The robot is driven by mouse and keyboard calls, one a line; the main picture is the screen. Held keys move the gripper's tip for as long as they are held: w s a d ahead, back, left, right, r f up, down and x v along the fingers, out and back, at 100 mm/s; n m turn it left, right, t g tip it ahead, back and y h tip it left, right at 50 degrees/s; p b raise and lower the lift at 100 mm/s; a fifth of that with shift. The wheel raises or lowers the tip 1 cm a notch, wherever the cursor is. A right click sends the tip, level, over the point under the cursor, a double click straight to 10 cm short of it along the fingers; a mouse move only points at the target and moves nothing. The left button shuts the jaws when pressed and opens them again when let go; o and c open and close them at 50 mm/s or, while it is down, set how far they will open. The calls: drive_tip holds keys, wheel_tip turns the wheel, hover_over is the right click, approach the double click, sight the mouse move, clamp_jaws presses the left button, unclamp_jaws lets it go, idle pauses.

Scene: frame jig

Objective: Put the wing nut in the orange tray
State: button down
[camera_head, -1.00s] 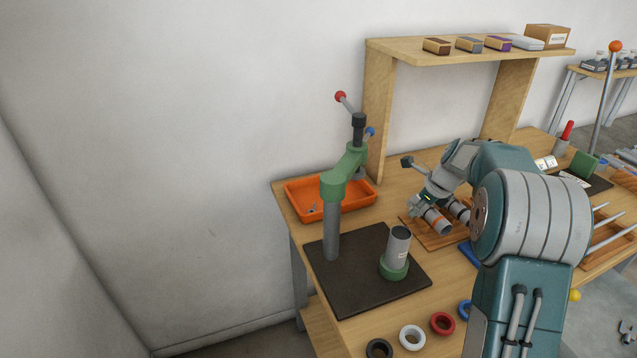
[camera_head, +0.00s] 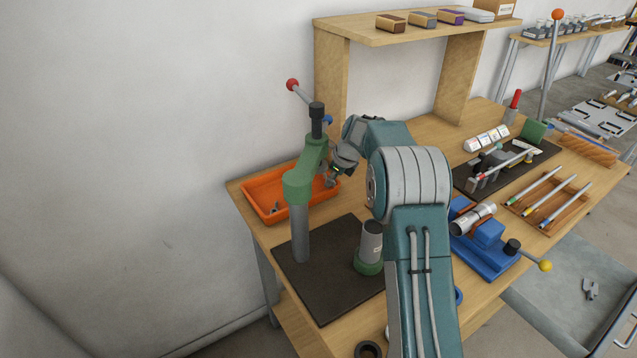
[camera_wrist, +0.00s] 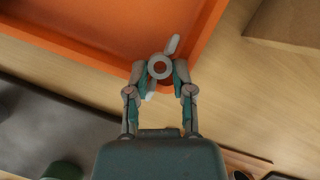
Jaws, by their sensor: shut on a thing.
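The wing nut (camera_wrist: 160,67) is grey, with a round ring and two wings, and it sits between my fingertips in the wrist view. My gripper (camera_wrist: 161,72) is shut on it. The orange tray (camera_wrist: 72,40) lies beyond the fingertips there, and the nut overlaps its near wall in the picture. How high the nut is above the tray I cannot tell. In the head view the orange tray (camera_head: 247,203) stands at the table's left end. My gripper (camera_head: 332,182) is at its right end, partly hidden by the green press; the nut cannot be made out there.
A green press (camera_head: 304,172) with a red-knobbed lever stands on a dark mat (camera_head: 325,285) just in front of the tray. A wooden shelf (camera_head: 331,85) rises behind. A grey cylinder (camera_head: 371,240) in a green base is on the mat. A small grey item (camera_head: 278,208) lies in the tray.

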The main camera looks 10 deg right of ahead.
sight(317, 188)
drive_tip(key=w+a+f, duration=0.2)
drive_tip(key=f, duration=0.1)
drive_tip(key=shift+w+a, duration=0.25)
drive_tip(key=shift+w, duration=0.05)
drive_tip(key=shift+w+f, duration=0.2)
drive_tip(key=shift+f, duration=0.1)
drive_tip(key=shift+c, duration=2.4)
unclamp_jaws()
drive_tip(key=shift+a, duration=0.15)
drive_tip(key=shift+r, duration=0.1)
drive_tip(key=shift+v, duration=3.85)
